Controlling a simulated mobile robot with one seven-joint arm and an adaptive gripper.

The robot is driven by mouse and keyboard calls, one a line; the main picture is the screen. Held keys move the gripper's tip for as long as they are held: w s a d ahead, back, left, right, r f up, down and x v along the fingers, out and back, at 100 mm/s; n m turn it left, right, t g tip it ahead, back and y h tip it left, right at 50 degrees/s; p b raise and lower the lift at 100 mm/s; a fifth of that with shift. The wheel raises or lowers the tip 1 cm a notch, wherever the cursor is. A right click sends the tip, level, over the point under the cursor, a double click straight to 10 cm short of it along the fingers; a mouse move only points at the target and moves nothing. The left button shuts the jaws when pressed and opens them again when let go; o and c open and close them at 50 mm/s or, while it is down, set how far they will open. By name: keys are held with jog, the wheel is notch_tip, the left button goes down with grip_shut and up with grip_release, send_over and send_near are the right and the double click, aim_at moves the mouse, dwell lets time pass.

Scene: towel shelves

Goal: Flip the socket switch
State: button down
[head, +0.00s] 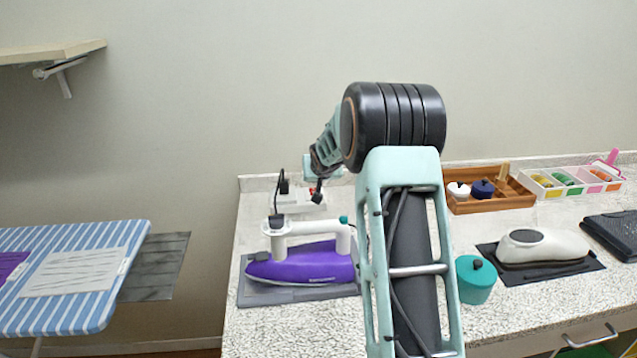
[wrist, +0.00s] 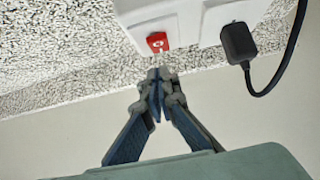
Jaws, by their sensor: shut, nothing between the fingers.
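The white socket box (head: 290,203) stands at the back of the counter against the wall, behind the iron. In the wrist view the socket (wrist: 185,22) fills the top middle, with a red switch (wrist: 157,42) on its face. A black plug (wrist: 238,43) with a cable sits in the socket to the right of the switch. My gripper (wrist: 158,76) is shut and empty, its fingertips just below the red switch in the picture. A small gap shows between them; I cannot tell the depth. In the head view my gripper (head: 318,186) is at the socket's right end and partly hides it.
A purple iron (head: 305,265) rests on a grey mat in front of the socket. A teal pot (head: 476,281), a wooden tray (head: 500,204) and a white appliance (head: 545,247) stand to the right. A striped ironing board (head: 60,305) is at the left.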

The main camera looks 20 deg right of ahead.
jog(key=s+a+r, duration=0.1)
jog(key=s+r, duration=0.4)
jog(key=r, duration=0.4)
jog(key=shift+s+r, duration=0.25)
jog(key=shift+s, duration=0.1)
